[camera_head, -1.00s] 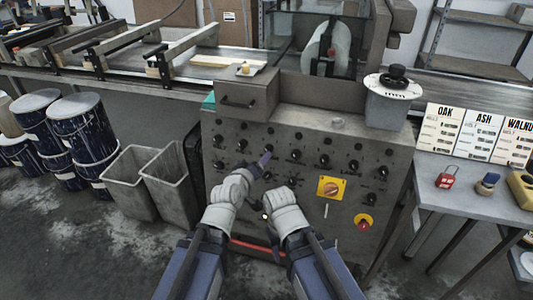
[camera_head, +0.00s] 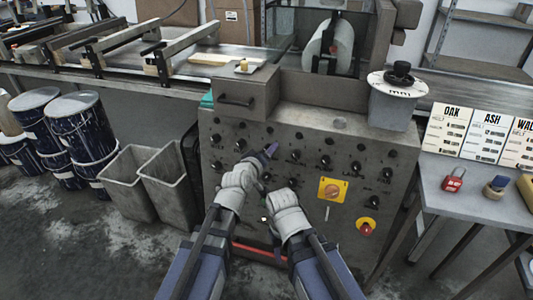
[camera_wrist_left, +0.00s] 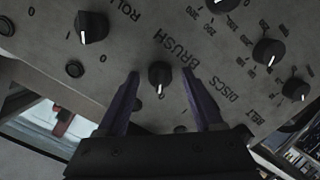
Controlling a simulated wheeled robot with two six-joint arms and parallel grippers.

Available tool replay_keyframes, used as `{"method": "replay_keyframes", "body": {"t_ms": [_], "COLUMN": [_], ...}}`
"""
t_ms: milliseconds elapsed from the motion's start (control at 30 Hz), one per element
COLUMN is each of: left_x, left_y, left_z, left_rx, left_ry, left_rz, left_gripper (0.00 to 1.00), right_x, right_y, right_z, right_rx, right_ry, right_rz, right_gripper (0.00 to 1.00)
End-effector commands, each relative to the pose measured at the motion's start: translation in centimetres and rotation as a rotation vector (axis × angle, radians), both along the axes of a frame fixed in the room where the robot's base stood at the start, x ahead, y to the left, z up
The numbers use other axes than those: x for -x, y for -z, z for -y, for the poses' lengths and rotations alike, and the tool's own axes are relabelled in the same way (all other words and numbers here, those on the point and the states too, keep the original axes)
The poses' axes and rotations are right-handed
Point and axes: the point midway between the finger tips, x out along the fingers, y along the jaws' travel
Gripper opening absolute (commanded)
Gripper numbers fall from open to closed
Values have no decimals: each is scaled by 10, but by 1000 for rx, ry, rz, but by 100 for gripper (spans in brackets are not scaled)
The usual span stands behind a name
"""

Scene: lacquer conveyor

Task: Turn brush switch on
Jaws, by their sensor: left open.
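The grey control panel (camera_head: 228,135) carries rows of black knobs. In the left wrist view, the black brush knob (camera_wrist_left: 160,75) sits beside the printed word BRUSH, its white pointer line facing down in the picture. My left gripper (camera_wrist_left: 160,90) is open, with one purple finger on each side of this knob. Gaps show between the knob and both fingers. In the head view, my left gripper (camera_head: 270,151) is at the middle of the panel and hides part of it. My right gripper (camera_head: 266,187) is lower on the panel's front; its fingers are too small to read.
More knobs surround the brush knob, including a roller knob (camera_wrist_left: 92,27) and a DISCS knob (camera_wrist_left: 267,51). A yellow plate with a rotary switch (camera_head: 331,190) and a red button (camera_head: 366,227) are lower right. Two grey bins (camera_head: 168,185) stand left; a side table (camera_head: 460,199) stands right.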

Motion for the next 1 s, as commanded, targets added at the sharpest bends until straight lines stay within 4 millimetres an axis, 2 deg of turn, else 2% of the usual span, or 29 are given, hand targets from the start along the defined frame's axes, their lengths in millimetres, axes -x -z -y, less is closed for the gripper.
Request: {"method": "replay_keyframes", "body": {"t_ms": [167,733,1000], "left_x": [1,1,1], "left_y": [0,0,0], "left_z": [0,0,0], "left_rx": [0,0,-3], "left_ry": [0,0,0], "left_rz": [0,0,0], "left_gripper": [66,2,0], "right_x": [0,0,0], "right_y": [0,0,0], "right_z": [0,0,0], "right_rx": [0,0,0], "right_ry": [0,0,0], "right_rz": [0,0,0], "right_gripper": [50,50,50]}}
